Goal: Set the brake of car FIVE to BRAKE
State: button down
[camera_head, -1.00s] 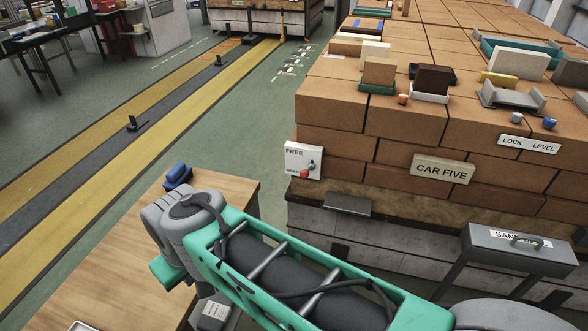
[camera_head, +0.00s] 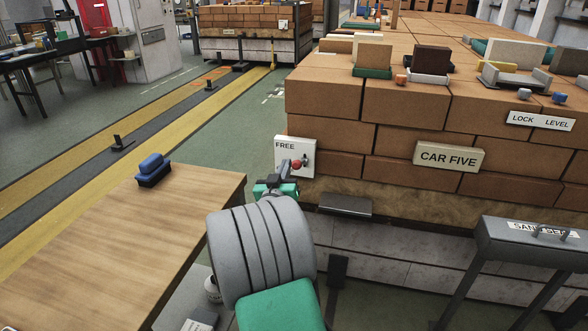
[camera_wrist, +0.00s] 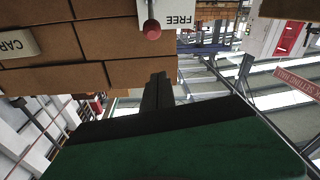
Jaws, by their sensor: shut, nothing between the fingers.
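The brake plate (camera_head: 282,145) is a white panel on the brick stack's left corner, below the bricks' upper courses, with FREE at its top. Its lever ends in a red knob (camera_head: 297,164), down and left of the pivot; the lower lettering is hidden behind my gripper. The CAR FIVE sign (camera_head: 448,156) is to its right. My gripper (camera_head: 284,176) is shut and empty, just in front of the plate's lower part. In the wrist view the dark fingers (camera_wrist: 158,80) are below the red knob (camera_wrist: 152,30), with a visible gap; contact is not seen.
A wooden table (camera_head: 110,240) with a blue object (camera_head: 152,169) stands at left. A grey metal ledge (camera_head: 344,206) juts out below the bricks. A grey box-topped stand (camera_head: 530,245) is at right. Green floor lies open behind the table.

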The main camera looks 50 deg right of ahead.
send_over(294, 166)
jog(key=shift+w+d+p, duration=0.3)
jog(key=shift+w+p, duration=0.05)
jog(key=shift+w, duration=0.1)
jog(key=f, duration=0.2)
jog(key=s+f, duration=0.1)
jog(key=shift+a, duration=0.4)
jog(key=shift+d, duration=0.1)
jog(key=shift+b, duration=0.3)
